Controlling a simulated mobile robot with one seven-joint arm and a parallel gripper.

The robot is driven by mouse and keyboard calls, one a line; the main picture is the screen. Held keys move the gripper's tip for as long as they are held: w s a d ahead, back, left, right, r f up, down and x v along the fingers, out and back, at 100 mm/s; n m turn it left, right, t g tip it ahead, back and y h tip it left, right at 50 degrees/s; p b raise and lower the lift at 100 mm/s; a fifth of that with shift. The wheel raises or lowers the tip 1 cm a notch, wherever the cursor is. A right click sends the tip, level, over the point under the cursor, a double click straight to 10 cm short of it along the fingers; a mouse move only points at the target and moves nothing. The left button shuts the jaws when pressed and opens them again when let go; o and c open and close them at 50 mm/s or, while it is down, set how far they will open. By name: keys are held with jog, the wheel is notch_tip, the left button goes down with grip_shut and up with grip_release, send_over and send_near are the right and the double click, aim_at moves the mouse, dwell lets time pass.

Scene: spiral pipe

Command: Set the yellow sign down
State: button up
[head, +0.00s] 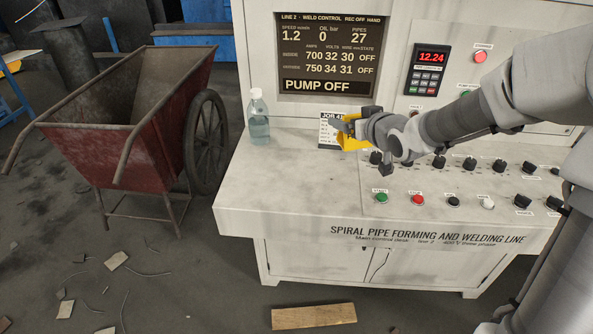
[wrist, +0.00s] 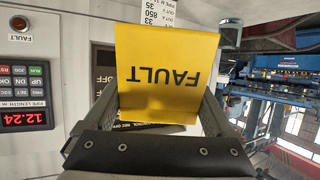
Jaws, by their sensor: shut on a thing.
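The yellow sign (head: 352,143) is in my gripper (head: 357,124) at the back of the control desk's ledge, mostly behind the gripper in the head view. In the wrist view the sign (wrist: 160,95) fills the middle, with "FAULT" reading upside down. My gripper (wrist: 160,108) is shut on it, one finger at each side. I cannot tell whether the sign's lower edge touches the desk top (head: 285,178).
A white job card (head: 326,130) stands just left of and behind the sign. A clear bottle (head: 258,120) stands farther left. Knobs (head: 440,162) and buttons (head: 417,199) fill the desk's right part. A red cart (head: 145,150) stands left.

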jog(key=a+f+b, duration=0.1)
jog(key=a+f, duration=0.1)
jog(key=a, duration=0.1)
jog(key=a+f+b, duration=0.2)
jog(key=a, duration=0.2)
jog(key=a+f+b, duration=0.1)
jog(key=a+f, duration=0.1)
jog(key=a, duration=0.2)
jog(key=shift+s+a+f+b, duration=0.15)
jog(key=shift+a+f+b, duration=0.05)
jog(key=shift+f+b, duration=0.75)
jog(key=shift+f, duration=1.45)
jog(key=shift+f, duration=0.2)
jog(key=o, duration=1)
jog(key=shift+o, duration=0.2)
jog(key=shift+r, duration=0.15)
